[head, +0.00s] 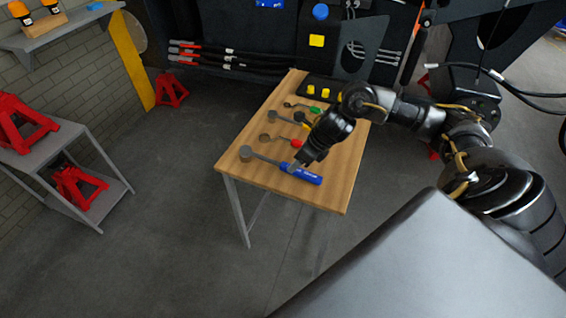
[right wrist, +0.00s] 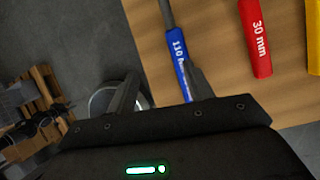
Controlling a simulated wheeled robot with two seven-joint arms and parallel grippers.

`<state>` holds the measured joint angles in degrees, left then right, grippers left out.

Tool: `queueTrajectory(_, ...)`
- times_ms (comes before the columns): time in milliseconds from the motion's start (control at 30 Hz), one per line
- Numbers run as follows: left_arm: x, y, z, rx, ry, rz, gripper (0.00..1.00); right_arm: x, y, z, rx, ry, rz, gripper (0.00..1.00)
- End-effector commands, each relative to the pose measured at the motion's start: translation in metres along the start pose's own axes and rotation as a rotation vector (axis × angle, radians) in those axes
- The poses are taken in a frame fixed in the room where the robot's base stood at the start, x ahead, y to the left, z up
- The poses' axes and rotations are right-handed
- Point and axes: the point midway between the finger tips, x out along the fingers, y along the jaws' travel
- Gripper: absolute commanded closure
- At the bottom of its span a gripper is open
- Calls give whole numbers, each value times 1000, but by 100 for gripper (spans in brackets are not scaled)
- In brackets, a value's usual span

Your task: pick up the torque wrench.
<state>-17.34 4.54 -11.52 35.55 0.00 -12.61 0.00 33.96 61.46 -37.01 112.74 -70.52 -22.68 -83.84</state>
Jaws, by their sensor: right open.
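A wrench with a blue handle (head: 308,176) lies near the front edge of the wooden table, its round grey head to the left. Its handle in the right wrist view (right wrist: 178,55) reads "110", the rest unclear; I take it for the torque wrench. My right gripper (head: 297,164) is open just above this handle and hides part of it. In the right wrist view the right gripper (right wrist: 160,72) has the blue handle close to its right finger, which partly covers it. I cannot tell whether they touch. My left gripper is not in view.
Behind it on the table (head: 333,195) lie a red-handled wrench (head: 294,132), marked "30 mm", a yellow-handled one (head: 299,116) and a green-handled one (head: 315,110). A shelf (head: 50,150) with red jack stands is at left. The floor between is clear.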

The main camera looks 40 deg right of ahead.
Motion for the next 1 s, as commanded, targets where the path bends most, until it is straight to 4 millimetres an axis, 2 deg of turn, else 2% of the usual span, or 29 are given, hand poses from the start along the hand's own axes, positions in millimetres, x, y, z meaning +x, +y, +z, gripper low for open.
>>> queueTrajectory(33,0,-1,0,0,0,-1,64,-12,-14,-4,-50,30,-14,48)
queueTrajectory(100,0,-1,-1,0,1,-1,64,-21,-24,-9,-96,61,-18,48)
queueTrajectory(267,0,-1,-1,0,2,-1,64,-28,-30,-14,-132,86,-18,48)
queueTrajectory(367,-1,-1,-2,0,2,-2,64,-22,-29,-14,-130,85,-16,48)
queueTrajectory(700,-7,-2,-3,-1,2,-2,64,24,-30,-17,-127,83,-16,48)
queueTrajectory(1000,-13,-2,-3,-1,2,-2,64,37,-31,-18,-124,83,-17,48)
